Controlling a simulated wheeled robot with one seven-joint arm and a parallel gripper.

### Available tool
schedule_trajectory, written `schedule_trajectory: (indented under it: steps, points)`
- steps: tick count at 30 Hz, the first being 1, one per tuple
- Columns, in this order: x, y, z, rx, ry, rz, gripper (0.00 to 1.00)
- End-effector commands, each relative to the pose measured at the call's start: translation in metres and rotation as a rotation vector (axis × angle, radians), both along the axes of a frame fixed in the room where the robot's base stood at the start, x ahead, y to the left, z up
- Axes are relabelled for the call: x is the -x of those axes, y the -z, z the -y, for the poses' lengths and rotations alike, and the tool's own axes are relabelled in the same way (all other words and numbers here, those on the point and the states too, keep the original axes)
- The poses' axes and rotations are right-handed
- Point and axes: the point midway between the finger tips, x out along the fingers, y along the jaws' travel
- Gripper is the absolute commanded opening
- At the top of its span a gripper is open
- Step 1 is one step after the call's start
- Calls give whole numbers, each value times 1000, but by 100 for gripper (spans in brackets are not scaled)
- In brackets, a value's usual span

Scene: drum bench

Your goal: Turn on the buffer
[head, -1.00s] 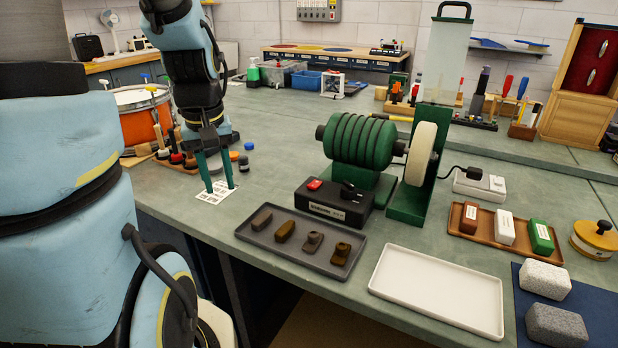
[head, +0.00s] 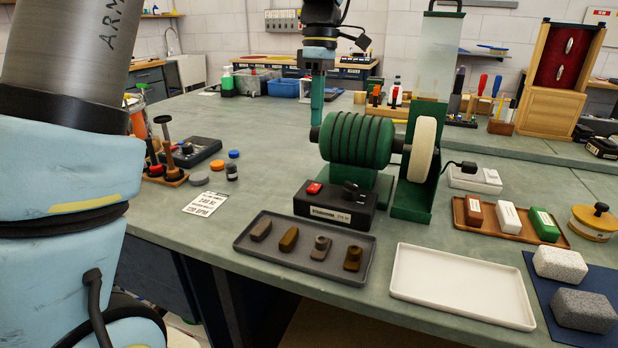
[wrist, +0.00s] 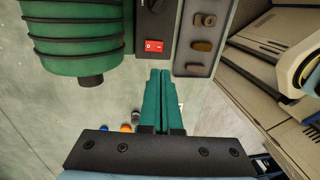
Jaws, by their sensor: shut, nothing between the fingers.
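The buffer's ribbed green motor (head: 357,140) stands mid-bench, with a pale buffing wheel (head: 424,150) on its right end. In front of it is the black control box (head: 335,207), carrying a red rocker switch (head: 314,188) and a black knob (head: 350,190). My gripper (head: 316,122) points down, empty, its teal fingers together, appearing just above the motor's left end. In the wrist view, the shut fingers (wrist: 160,74) lie just below the red switch (wrist: 154,45) in the picture; the motor (wrist: 80,40) is to their left. I cannot tell the height gap or the switch's position.
A grey tray (head: 240,243) with several small brown pieces lies in front of the control box. A white tray (head: 460,310) is to its right. A printed card (head: 205,203) lies left on the bench. A green guard (head: 412,205) stands by the wheel.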

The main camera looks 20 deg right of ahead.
Motion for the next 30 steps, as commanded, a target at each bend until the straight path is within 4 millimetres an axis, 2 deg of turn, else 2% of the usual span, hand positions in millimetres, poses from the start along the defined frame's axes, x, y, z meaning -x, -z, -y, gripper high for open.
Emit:
schedule_trajectory:
  steps: [7, 11, 17, 24, 30]
  points:
    - [0, 1, -1, 0, 1, 0, 0]
    - [1, 9, -2, -2, 1, -2, 0]
    - [4, 42, -5, -3, 1, -3, 0]
    - [8, 91, -9, -3, 1, -3, 0]
    - [11, 122, -12, 0, 2, -2, 0]
